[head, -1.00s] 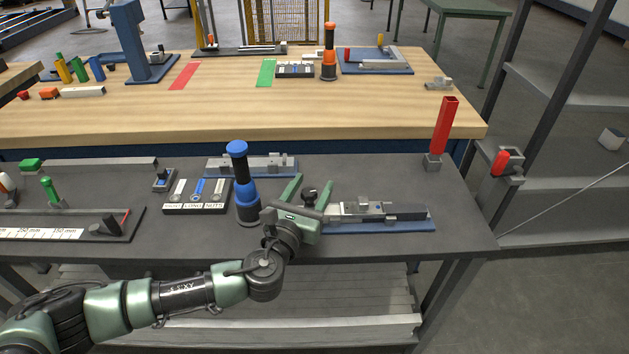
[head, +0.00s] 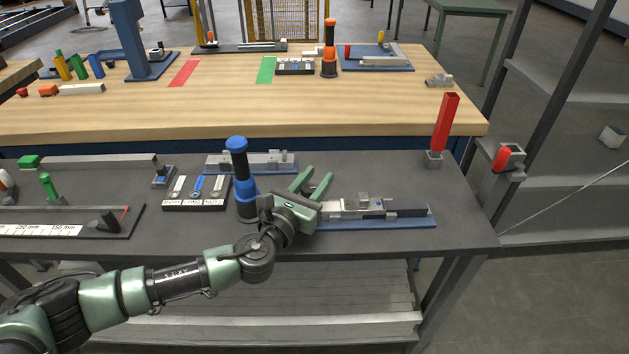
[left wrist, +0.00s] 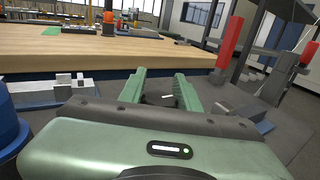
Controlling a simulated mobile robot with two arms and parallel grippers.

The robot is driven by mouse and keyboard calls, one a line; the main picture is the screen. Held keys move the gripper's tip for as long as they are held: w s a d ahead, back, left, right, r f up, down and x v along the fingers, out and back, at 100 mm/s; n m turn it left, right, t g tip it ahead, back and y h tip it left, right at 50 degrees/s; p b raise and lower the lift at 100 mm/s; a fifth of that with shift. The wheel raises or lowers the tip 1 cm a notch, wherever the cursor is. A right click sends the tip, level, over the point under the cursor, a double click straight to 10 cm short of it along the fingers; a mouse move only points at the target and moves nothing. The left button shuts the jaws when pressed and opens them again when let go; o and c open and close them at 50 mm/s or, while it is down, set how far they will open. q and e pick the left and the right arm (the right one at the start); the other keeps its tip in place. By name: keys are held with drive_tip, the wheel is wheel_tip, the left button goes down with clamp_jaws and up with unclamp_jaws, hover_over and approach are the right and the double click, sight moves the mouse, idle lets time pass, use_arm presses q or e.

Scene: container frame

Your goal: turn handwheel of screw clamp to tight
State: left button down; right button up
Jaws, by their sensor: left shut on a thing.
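The screw clamp (head: 378,212) is a grey metal vise on a blue base plate, at the right of the near dark bench. My left gripper (head: 313,182) is at the clamp's left end, its green fingers pointing away and to the right. In the left wrist view the handwheel (left wrist: 160,99), a dark knob with a white mark, sits between the two fingers. My left gripper (left wrist: 159,88) is shut on it. In the head view the gripper hides the handwheel. My right gripper is not in view.
A blue cylindrical post (head: 241,185) stands close to the left of my gripper. A second grey fixture (head: 252,163) lies behind it. A labelled black tray (head: 196,195) is further left. A red upright block (head: 445,125) stands at the bench's back right. The bench right of the clamp is clear.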

sight(303, 193)
use_arm(q)
drive_tip(key=m+g+h+b, duration=0.2)
drive_tip(key=h, duration=0.1)
drive_tip(key=shift+s+d+f+m, duration=0.1)
drive_tip(key=shift+d+f+m, duration=0.1)
drive_tip(key=shift+m, duration=0.1)
drive_tip(key=shift+s+d+r+m+g+h+b, duration=0.15)
drive_tip(key=shift+m+g+h+b, duration=0.15)
drive_tip(key=shift+g+h+b, duration=0.2)
drive_tip(key=shift+r, duration=0.1)
drive_tip(key=c, duration=1)
unclamp_jaws()
drive_tip(key=v, duration=0.8)
